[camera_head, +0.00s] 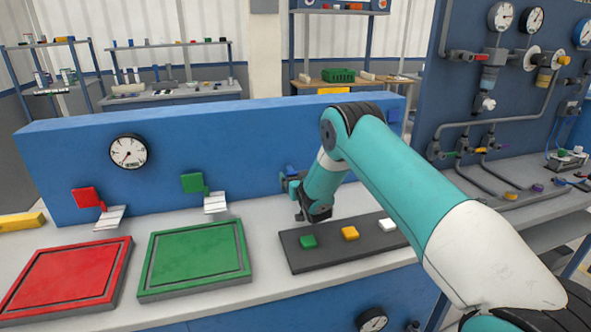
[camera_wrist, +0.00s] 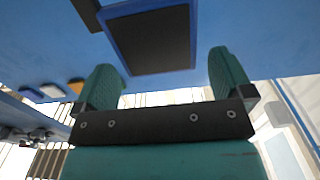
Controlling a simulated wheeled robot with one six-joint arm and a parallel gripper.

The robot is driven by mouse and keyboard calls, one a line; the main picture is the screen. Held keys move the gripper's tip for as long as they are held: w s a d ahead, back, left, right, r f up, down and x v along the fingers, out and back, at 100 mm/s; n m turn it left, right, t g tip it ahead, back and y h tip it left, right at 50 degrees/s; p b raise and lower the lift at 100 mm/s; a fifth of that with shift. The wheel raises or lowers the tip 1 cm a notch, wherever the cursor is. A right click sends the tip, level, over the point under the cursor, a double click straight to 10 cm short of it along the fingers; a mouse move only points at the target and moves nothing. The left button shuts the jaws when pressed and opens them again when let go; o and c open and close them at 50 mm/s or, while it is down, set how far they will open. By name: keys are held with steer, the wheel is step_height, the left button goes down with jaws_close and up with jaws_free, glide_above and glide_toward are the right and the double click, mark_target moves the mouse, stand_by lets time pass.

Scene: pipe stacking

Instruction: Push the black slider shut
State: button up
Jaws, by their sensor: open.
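My gripper (camera_head: 312,212) hangs low in front of the blue wall panel, just above the back edge of the dark button strip. In the wrist view my gripper (camera_wrist: 167,76) is open, with two teal fingers apart and nothing between them. Beyond the fingers is a dark rectangular panel (camera_wrist: 153,38) with a blue rim. I cannot tell whether it is the black slider or its opening. In the head view, a small blue fitting (camera_head: 292,172) on the wall is partly hidden by my wrist. No black slider is clearly visible there.
The dark strip (camera_head: 345,260) carries green (camera_head: 308,242), yellow (camera_head: 350,233) and white (camera_head: 388,225) buttons. A green tray (camera_head: 195,258) and a red tray (camera_head: 68,282) lie to the left. A gauge (camera_head: 128,152) is on the blue wall (camera_head: 230,140).

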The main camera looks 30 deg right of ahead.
steer(key=shift+w+d, duration=0.2)
steer(key=shift+w, duration=0.8)
